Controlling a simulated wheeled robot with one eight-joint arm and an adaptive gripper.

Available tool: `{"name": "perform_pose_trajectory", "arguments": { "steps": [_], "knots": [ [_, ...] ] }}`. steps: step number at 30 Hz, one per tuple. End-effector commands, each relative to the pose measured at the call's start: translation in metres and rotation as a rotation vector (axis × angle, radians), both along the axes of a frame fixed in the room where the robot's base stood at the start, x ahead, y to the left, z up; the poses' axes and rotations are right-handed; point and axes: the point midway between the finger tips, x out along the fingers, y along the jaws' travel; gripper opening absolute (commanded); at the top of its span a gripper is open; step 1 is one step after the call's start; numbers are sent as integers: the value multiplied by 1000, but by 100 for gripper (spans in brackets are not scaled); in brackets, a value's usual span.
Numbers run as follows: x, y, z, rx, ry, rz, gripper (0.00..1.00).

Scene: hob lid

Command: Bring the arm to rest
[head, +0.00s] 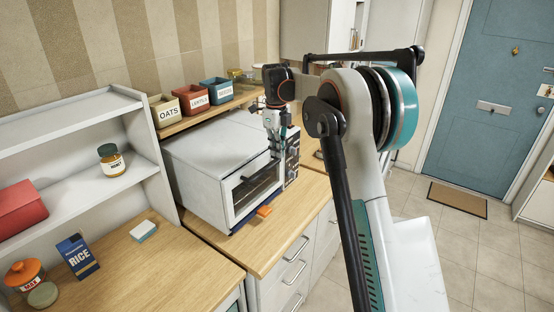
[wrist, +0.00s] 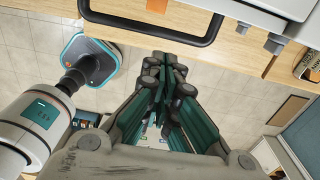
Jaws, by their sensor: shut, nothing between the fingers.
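My gripper (head: 277,150) is shut and empty, pointing down at the front right of a white countertop oven in the head view. Its fingertips overlap the oven's front near the control knobs; I cannot tell from this view whether they touch it. In the wrist view the closed fingers (wrist: 165,68) meet over the tiled floor, apart from a dark bar handle. My arm is raised and bent, with its elbow high at the right of the head view.
The oven (head: 205,158) stands on a wooden counter (head: 285,230), with an orange block (head: 264,211) before it. Labelled tins (head: 193,98) line a ledge behind. A white shelf unit (head: 75,125) stands left. Open tiled floor (head: 490,245) leads to a blue door (head: 500,95).

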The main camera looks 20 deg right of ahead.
Motion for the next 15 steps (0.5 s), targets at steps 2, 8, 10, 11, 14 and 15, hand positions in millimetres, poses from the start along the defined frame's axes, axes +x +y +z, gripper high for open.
{"name": "perform_pose_trajectory", "arguments": {
  "steps": [2, 8, 10, 11, 14, 15],
  "knots": [
    [7, 4, 15, -1, 1, 0, 0],
    [19, 12, 39, -1, 1, 0, 0],
    [21, 14, 43, -1, 1, -1, 0],
    [22, 14, 45, -1, 1, -1, 0],
    [23, 15, 47, -1, 1, -1, 0],
    [23, 15, 47, -1, 1, 0, 0]
  ]
}}
